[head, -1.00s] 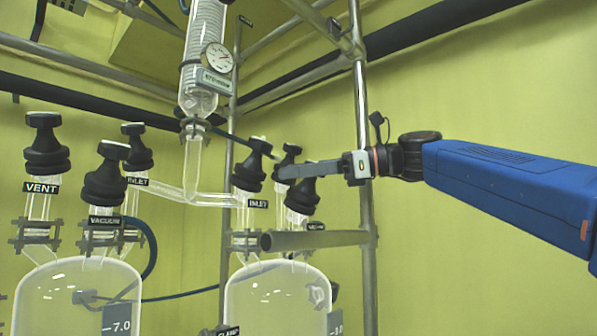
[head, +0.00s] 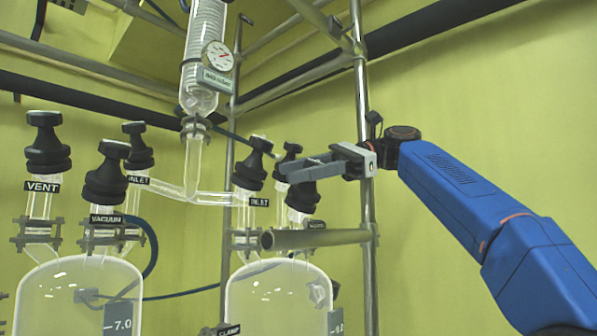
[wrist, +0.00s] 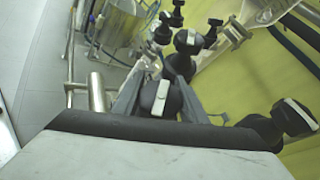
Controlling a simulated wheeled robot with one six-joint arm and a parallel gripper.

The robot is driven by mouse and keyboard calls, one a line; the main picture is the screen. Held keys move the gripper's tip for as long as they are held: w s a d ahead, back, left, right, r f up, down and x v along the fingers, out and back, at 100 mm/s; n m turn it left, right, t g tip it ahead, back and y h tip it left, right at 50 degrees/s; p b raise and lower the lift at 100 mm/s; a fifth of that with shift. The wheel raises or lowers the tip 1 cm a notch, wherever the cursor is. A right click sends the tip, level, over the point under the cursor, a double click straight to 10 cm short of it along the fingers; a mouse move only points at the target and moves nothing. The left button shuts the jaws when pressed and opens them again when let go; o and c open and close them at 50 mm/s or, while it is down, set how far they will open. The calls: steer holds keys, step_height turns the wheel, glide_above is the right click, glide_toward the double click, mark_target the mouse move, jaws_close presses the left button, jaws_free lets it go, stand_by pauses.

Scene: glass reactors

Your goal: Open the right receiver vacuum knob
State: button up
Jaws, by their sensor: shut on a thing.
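The right receiver (head: 278,305) is a clear glass vessel with black-capped glass necks. Its vacuum knob (head: 303,198) is black, at the right of the group, with a partly hidden label below it. My gripper (head: 292,172) comes in from the right at the height of this knob's top and is shut on it. In the wrist view, the black knob (wrist: 157,98) with its pale top bar sits between the two grey fingers of my gripper (wrist: 155,76). The fingers hide part of the knob's top in the head view.
The INLET knob (head: 253,163) and another black knob (head: 289,158) stand close by. A metal post (head: 362,110) rises just behind my gripper, and a horizontal bar (head: 318,238) crosses below. The left receiver (head: 75,295) stands at left.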

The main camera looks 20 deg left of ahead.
steer(key=shift+s+n+h, duration=0.1)
steer(key=shift+n+h, duration=0.3)
stand_by(0.5)
steer(key=o, duration=1.1)
steer(key=shift+c, duration=0.2)
